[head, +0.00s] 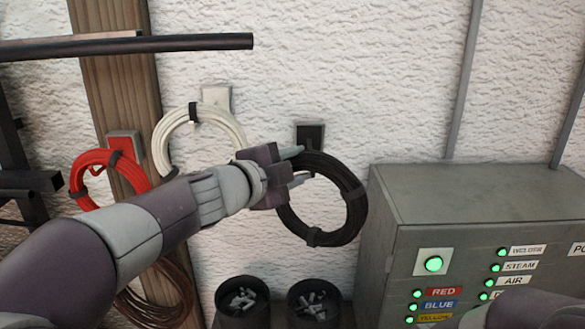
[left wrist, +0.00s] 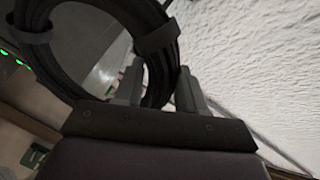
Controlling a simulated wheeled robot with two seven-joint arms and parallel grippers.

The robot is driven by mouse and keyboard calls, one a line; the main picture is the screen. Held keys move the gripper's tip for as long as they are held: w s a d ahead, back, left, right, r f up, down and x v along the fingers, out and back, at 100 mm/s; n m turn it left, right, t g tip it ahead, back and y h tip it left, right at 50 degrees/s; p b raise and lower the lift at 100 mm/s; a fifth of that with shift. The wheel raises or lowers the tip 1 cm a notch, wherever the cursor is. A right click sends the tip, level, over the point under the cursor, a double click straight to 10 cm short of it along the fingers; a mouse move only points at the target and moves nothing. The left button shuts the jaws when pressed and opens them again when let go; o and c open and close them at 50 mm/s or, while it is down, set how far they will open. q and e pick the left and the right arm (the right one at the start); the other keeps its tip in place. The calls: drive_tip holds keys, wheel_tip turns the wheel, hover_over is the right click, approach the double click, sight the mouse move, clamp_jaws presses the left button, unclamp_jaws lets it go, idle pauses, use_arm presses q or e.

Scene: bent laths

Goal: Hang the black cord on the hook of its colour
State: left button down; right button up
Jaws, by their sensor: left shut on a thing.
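The black cord (head: 355,205) is a round coil with dark ties, upright against the white wall. My left gripper (head: 303,166) is shut on the coil's upper left side. In the left wrist view the coil (left wrist: 70,70) passes between the two fingers of my left gripper (left wrist: 158,88). The black hook (head: 310,132) has a square plate on the wall, right above the coil's top. The coil's top overlaps the lower part of the hook, and I cannot tell whether it rests on it. My right gripper is not in view.
A white cord (head: 163,128) hangs at the white hook (head: 216,96), and a red cord (head: 80,178) at the red hook (head: 124,143). A grey control box (head: 400,190) stands right of the coil. Two dark cups (head: 241,302) with small pale pieces are below. A dark bar (head: 200,42) crosses the upper left.

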use_arm(q)
drive_tip(key=shift+w+d+f, duration=0.1)
drive_tip(key=shift+w+d, duration=0.15)
drive_tip(key=shift+w, duration=0.55)
drive_tip(key=shift+s+a+r, duration=0.15)
drive_tip(key=shift+s+r, duration=0.05)
drive_tip(key=shift+a+r, duration=0.1)
drive_tip(key=shift+a, duration=0.1)
drive_tip(key=shift+w+a, duration=0.1)
drive_tip(key=shift+w, duration=0.3)
drive_tip(key=w+f, duration=0.3)
drive_tip(key=w, duration=0.3)
drive_tip(key=shift+f, duration=0.15)
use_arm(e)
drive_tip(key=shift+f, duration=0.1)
use_arm(q)
drive_tip(key=shift+w+f, duration=0.1)
